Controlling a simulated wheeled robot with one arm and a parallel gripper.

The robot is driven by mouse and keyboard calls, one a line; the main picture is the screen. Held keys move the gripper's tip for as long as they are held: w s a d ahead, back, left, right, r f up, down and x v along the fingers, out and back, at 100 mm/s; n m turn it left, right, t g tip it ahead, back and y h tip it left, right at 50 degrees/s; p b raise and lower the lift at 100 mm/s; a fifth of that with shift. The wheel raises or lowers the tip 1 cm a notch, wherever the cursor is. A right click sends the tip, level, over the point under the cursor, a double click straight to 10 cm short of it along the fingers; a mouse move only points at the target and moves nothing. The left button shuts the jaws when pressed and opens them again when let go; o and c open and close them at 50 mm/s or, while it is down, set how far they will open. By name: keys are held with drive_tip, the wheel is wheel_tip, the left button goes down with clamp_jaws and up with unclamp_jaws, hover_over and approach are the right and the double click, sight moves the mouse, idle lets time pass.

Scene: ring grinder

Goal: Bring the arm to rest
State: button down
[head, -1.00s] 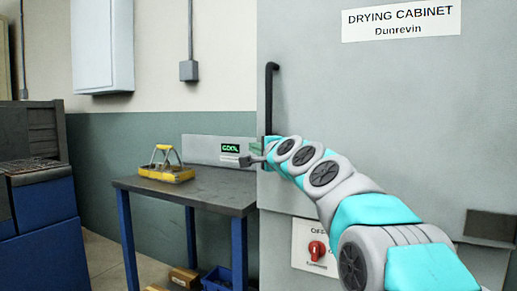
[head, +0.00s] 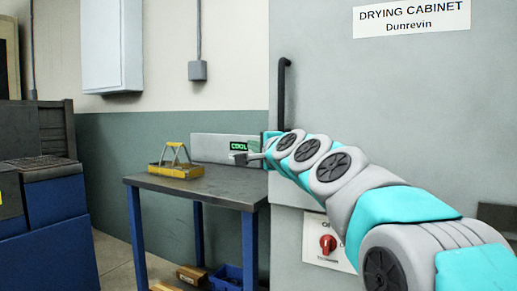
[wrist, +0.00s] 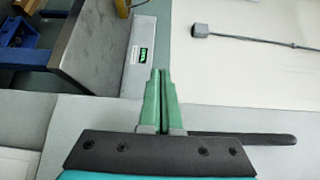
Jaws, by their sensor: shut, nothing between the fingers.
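My teal and grey arm (head: 340,165) reaches from the lower right across the front of the drying cabinet (head: 400,90). My gripper (head: 240,157) is at the arm's far end, beside the cabinet's left edge and in front of the grey panel with a green "COOL" display (head: 238,146). In the wrist view, the two green fingers of my gripper (wrist: 160,75) lie together with nothing between them. The black cabinet handle (wrist: 240,138) runs behind the gripper there. It stands upright in the head view (head: 282,92).
A dark table with blue legs (head: 205,190) carries a yellow carrier (head: 176,165). A red rotary switch (head: 327,243) is on the cabinet below my arm. Blue cabinets (head: 50,220) stand at the left. A blue bin (head: 228,275) and boxes are under the table.

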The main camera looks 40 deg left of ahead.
drive_tip(key=s+d, duration=0.1)
drive_tip(key=s, duration=0.5)
drive_tip(key=shift+s+b, duration=0.3)
drive_tip(key=shift+d, duration=0.1)
drive_tip(key=w+d+f+n+g+h, duration=0.1)
drive_tip(key=w+d+f+n+h, duration=0.15)
drive_tip(key=d+f, duration=0.8)
drive_tip(key=w+d+f+n+g+h, duration=0.15)
drive_tip(key=d+f+h, duration=0.25)
drive_tip(key=d+f, duration=0.6)
drive_tip(key=s+d+f+g+h, duration=0.1)
drive_tip(key=s+d+f+h, duration=0.15)
drive_tip(key=d+f, duration=0.5)
drive_tip(key=s+d+f+g+h, duration=0.1)
drive_tip(key=s+d+f+h, duration=0.2)
drive_tip(key=d, duration=0.8)
drive_tip(key=s+d+f+g+h, duration=0.1)
drive_tip(key=s+d+f+g, duration=0.1)
drive_tip(key=s+d+f, duration=0.2)
drive_tip(key=s+d+f+n+g+h, duration=0.1)
drive_tip(key=s+d+f, duration=0.4)
drive_tip(key=s+d, duration=0.5)
drive_tip(key=s+d+f+g+h, duration=0.1)
drive_tip(key=s+d+f+g, duration=0.1)
drive_tip(key=s+d+f, duration=0.2)
drive_tip(key=s+d, duration=0.3)
drive_tip(key=s, duration=0.2)
drive_tip(key=shift+s+f+n+g+h, duration=0.15)
drive_tip(key=shift+f+n+g+h, duration=0.15)
drive_tip(key=shift+f+g+h, duration=0.1)
